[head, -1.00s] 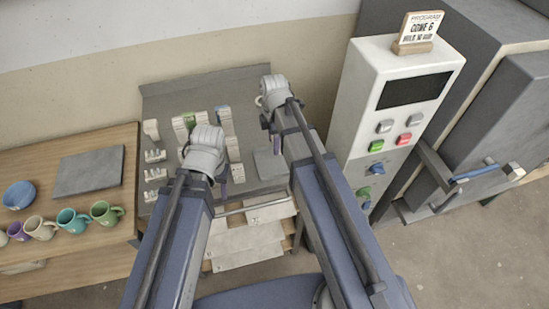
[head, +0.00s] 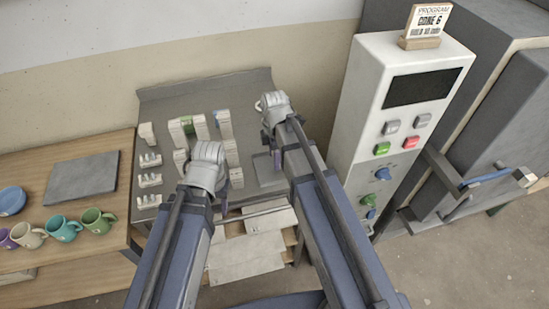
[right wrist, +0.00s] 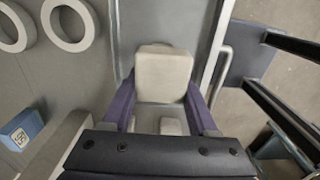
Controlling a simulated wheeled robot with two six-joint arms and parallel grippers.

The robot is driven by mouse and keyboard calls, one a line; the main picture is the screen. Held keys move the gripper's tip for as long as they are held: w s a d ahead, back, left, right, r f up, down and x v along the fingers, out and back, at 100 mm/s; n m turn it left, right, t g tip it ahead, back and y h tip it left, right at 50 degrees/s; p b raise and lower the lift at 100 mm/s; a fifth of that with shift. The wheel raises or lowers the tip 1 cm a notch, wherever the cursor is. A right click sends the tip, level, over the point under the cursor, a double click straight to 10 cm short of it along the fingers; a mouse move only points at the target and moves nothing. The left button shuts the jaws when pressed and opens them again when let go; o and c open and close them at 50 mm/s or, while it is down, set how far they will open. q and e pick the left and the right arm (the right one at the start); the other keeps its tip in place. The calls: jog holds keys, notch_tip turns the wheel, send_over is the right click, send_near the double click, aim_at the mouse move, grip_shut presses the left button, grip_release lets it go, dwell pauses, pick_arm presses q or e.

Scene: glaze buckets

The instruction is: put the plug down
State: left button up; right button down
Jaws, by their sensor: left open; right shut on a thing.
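The plug (right wrist: 162,75) is a pale beige block. In the right wrist view it sits between the purple fingers of my right gripper (right wrist: 160,108), which is shut on it. In the head view my right gripper (head: 276,158) is over the right part of the grey worktop (head: 180,88), and the plug is hidden there by my arm. I cannot tell whether the plug touches the worktop. My left gripper (head: 222,203) is open over the worktop's front, left of the right one. Its fingers are mostly hidden by my wrist.
White rings (right wrist: 68,22) and a blue labelled block (right wrist: 22,130) lie left in the wrist view. A tall control box (head: 400,110) stands right; mugs (head: 62,228) stand on the left table.

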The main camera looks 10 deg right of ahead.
jog(key=shift+c, duration=0.9)
grip_release()
jog(key=shift+r, duration=0.1)
notch_tip(320, 180, up, 12)
jog(key=p, duration=1.2)
jog(key=s+a+m, duration=0.4)
jog(key=s+m, duration=0.3)
jog(key=s+a+m+h, duration=0.1)
jog(key=s+a+m, duration=0.3)
jog(key=s+m, duration=0.3)
jog(key=shift+s+a+m, duration=0.15)
jog(key=shift+a+m, duration=0.1)
jog(key=shift+m, duration=0.15)
